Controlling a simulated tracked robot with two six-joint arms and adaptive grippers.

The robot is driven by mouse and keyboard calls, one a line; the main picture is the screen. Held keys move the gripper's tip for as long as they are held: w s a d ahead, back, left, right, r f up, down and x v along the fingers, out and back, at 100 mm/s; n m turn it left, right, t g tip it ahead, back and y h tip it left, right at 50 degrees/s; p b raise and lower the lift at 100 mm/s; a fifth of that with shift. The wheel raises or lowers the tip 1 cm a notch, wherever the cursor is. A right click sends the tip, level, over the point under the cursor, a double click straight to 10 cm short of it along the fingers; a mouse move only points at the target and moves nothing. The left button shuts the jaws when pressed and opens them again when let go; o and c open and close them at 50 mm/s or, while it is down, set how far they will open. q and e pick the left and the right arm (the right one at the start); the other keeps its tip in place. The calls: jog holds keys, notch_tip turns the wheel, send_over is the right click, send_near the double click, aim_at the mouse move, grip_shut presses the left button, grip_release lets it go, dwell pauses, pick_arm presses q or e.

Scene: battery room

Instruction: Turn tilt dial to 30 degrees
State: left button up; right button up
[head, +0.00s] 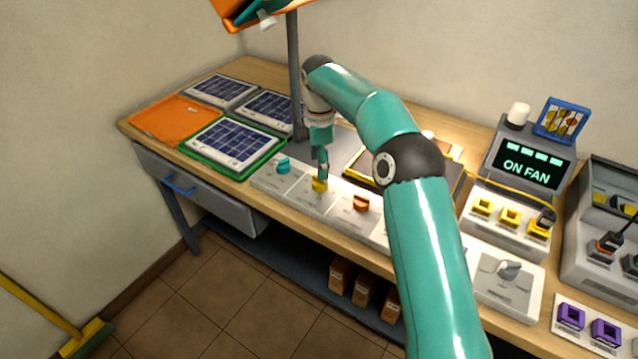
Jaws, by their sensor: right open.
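A light control panel (290,187) lies along the front of the bench. It carries a teal dial (282,165), a yellow dial (319,185) and an orange dial (361,203). I cannot read which is the tilt dial, nor any degree marks. My right gripper (321,172) points down at the yellow dial and is open. Its fingers hide part of that dial, and I cannot tell whether they touch it. My left gripper is not in view.
Solar panels (236,143) and an orange tray (175,118) lie at the left. A grey post (294,70) rises behind my gripper. At the right are a display reading "ON FAN" (532,168), yellow connectors (509,215), a grey knob (508,268) and purple parts (605,331).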

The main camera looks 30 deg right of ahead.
aim_at(320, 182)
jog(key=shift+s+f, duration=0.1)
jog(key=shift+f, duration=2.6)
jog(key=c, duration=1.1)
jog(key=shift+a, duration=0.1)
jog(key=shift+c, duration=0.2)
